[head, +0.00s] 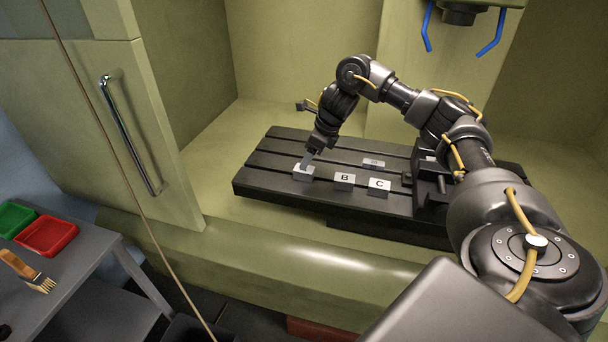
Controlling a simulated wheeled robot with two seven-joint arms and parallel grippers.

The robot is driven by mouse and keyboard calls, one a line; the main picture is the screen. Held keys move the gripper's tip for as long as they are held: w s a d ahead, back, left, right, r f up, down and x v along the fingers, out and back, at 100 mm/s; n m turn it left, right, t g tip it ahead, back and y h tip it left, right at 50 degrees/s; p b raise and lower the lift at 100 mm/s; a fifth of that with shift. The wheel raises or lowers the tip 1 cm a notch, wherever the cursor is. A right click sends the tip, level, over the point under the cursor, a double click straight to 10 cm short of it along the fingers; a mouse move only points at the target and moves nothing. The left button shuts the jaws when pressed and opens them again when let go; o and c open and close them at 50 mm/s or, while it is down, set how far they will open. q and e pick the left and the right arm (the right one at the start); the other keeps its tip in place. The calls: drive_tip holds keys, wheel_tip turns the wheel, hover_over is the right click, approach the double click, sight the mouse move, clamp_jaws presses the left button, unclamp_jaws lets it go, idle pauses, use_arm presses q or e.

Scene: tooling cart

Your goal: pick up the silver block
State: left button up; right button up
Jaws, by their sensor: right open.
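My right gripper (307,160) reaches down from my right arm to a small silver block (303,175) near the left end of the black slotted table (262,187). Its jaws are open and its fingertips are at the top of this block; I cannot tell whether they touch it or straddle it. The block sits on the table, and the fingers partly hide it. To its right stand a light block marked B (344,181) and one marked C (379,187). Another light block (373,163) lies farther back. My left gripper is out of view.
A black vise (432,190) stands at the table's right end. The green cabinet door (110,110) is at the left. A grey cart (75,262) holds a green tray (14,219), a red tray (47,236) and a brush (27,271). Blue nozzles (490,40) hang above.

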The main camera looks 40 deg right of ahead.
sight(304, 173)
drive_tip(key=shift+d+x, duration=0.15)
drive_tip(key=shift+x, duration=1.15)
drive_tip(key=shift+d+x, duration=0.1)
drive_tip(key=shift+x, duration=1.15)
drive_tip(key=shift+s+f, duration=0.1)
drive_tip(key=shift+s, duration=0.05)
drive_tip(key=c, duration=1.2)
